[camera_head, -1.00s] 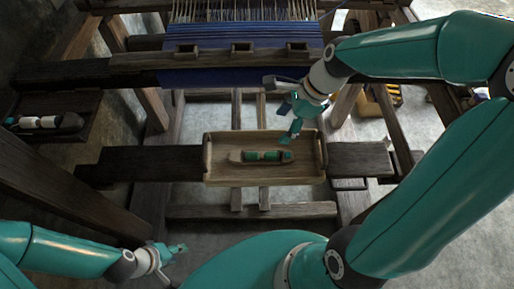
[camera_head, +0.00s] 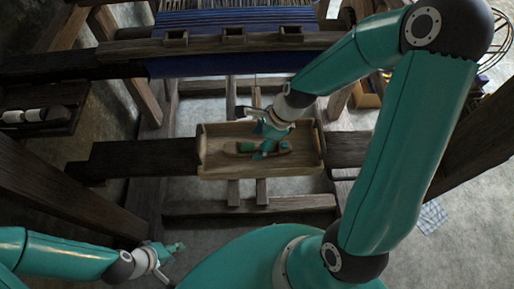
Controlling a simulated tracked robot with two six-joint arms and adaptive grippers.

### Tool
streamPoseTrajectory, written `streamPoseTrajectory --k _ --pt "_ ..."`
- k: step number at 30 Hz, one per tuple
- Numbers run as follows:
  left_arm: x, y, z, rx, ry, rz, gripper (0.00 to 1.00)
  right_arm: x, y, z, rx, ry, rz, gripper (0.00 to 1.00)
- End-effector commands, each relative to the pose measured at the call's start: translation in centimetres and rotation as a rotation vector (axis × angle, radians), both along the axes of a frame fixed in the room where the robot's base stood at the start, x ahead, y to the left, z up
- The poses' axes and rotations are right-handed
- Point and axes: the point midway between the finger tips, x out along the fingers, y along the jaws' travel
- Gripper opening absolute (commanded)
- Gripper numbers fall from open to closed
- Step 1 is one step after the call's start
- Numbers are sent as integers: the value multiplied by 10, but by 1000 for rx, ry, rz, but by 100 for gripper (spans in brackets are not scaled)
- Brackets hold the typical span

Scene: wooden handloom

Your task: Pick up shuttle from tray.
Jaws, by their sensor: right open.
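The shuttle (camera_head: 244,147), a slim wooden piece with green thread, lies in the wooden tray (camera_head: 215,171) on the bench plank. My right gripper (camera_head: 264,148) is open and reaches down into the tray, over the middle of the shuttle, and hides part of it. I cannot tell whether its fingers touch the shuttle. My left gripper (camera_head: 172,260) is low at the lower left, well away from the tray; its fingers are too small to tell open from shut.
The loom beam (camera_head: 205,46) with blue cloth (camera_head: 210,66) runs behind the tray. Another shuttle with white thread (camera_head: 35,115) sits in a dark holder at the far left. Loom posts stand on both sides. A checked cloth (camera_head: 432,216) lies on the floor at right.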

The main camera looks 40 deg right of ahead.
Motion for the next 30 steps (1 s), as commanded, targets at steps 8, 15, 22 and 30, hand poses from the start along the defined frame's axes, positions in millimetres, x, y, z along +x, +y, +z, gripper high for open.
streamPoseTrajectory --k 8,15,22,30 --pt "0 0 -7 0 0 0 39 5 7 -21 0 1 -2 75" --pt "0 0 -6 0 0 0 39 5 7 -21 0 1 -2 75" --pt "0 0 -7 0 0 0 39 4 7 -23 0 1 -2 75" --pt "0 0 -7 0 0 0 39 4 7 -26 0 1 -2 75"
